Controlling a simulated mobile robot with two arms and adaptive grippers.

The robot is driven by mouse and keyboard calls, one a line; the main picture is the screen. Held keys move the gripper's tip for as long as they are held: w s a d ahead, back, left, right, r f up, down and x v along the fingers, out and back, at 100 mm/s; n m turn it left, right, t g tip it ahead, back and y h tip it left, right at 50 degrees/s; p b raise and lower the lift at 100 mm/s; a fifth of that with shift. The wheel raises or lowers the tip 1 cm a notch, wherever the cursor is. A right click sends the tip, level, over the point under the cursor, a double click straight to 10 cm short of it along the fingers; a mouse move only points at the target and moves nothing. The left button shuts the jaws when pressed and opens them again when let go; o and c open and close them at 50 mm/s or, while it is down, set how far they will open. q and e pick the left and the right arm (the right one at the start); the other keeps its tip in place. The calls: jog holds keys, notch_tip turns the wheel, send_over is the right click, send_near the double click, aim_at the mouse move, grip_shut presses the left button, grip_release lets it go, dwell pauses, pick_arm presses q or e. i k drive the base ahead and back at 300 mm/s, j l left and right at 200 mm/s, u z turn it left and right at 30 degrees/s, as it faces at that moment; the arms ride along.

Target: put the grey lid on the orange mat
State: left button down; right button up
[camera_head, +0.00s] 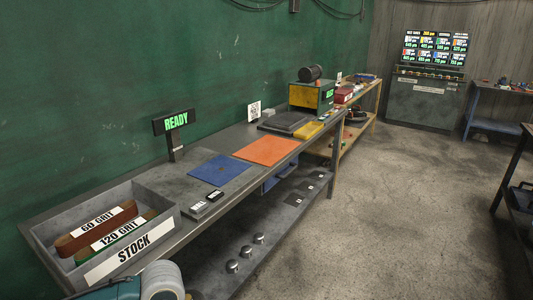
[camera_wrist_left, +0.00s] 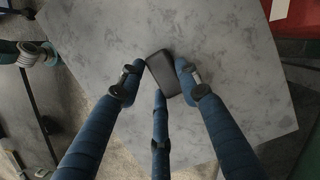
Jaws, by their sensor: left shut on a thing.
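The orange mat (camera_head: 267,151) lies flat and bare on the long grey workbench, right of the blue mat. In the left wrist view, the blue fingers of my left gripper (camera_wrist_left: 160,78) are closed around a small dark grey, flat rectangular thing (camera_wrist_left: 164,68). A pale mottled grey surface lies behind it. I cannot tell whether this thing is the grey lid. My left gripper does not show in the head view, so its place relative to the orange mat cannot be seen. My right gripper is in neither view.
A blue mat (camera_head: 213,170) and a READY sign (camera_head: 172,122) are on the bench. A STOCK box (camera_head: 132,259) holds labelled grit rolls at the near end. A dark flat tray (camera_head: 288,124) and yellow pad lie beyond the orange mat. Open floor (camera_head: 385,200) is to the right.

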aim_at(273, 149)
jog(key=i+l, duration=0.3)
jog(key=i, duration=0.2)
jog(key=i+l+z, duration=0.1)
jog(key=i+l, duration=0.2)
jog(key=i, duration=0.15)
jog(key=i+l, duration=0.25)
jog(key=i, duration=0.25)
jog(key=l+z, duration=0.05)
